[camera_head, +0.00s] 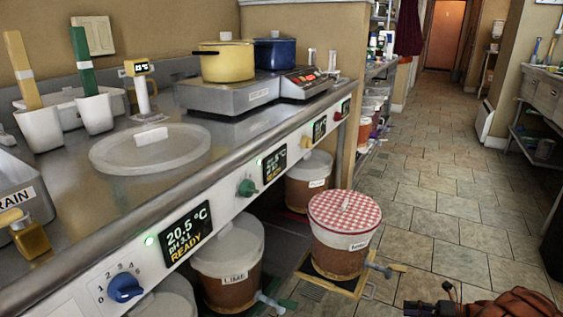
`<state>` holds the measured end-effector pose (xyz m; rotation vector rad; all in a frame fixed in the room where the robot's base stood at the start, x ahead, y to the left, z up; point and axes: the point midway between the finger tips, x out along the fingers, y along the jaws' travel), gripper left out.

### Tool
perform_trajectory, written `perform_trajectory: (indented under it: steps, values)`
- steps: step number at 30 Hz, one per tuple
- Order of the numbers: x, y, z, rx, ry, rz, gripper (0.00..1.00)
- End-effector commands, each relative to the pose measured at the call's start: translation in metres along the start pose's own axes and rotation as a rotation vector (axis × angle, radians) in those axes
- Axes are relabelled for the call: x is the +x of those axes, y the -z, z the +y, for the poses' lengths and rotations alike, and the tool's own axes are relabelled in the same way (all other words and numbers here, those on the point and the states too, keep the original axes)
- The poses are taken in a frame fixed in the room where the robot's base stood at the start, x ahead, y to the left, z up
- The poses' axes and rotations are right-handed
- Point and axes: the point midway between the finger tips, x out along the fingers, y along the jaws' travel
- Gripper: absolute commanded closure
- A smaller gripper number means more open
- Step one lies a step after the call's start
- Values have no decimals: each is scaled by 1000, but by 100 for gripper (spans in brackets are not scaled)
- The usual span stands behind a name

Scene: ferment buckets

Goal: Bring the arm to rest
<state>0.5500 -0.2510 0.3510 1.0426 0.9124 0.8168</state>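My arm shows only at the bottom right edge of the head view, as an orange section with a dark end. My gripper (432,308) seems to be this dark end, low over the tiled floor and cut off by the picture's lower edge. Its fingers cannot be made out, so I cannot tell whether it is open or holds anything. To its left stands a bucket with a red-and-white checked cover (345,212), apart from it in the picture. That bucket has a label and a tap, and stands on a yellow-edged floor spot.
A steel counter (255,128) runs along the left, with a loose white lid (150,148) on top. Under it stand lidded buckets, one labelled LIME (228,265). A yellow pot (227,60) sits on a scale-like unit. The tiled aisle (430,200) is clear toward the back.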

Motion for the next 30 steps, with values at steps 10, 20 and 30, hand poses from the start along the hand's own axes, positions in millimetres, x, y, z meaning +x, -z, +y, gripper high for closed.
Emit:
perform_trajectory:
  steps: [10, 20, 30]
  values:
    - [49, -22, 150, -332, -25, 180, 61]
    - [86, -9, 280, -662, -62, 369, 61]
    - [106, 26, 400, -1007, -113, 579, 61]
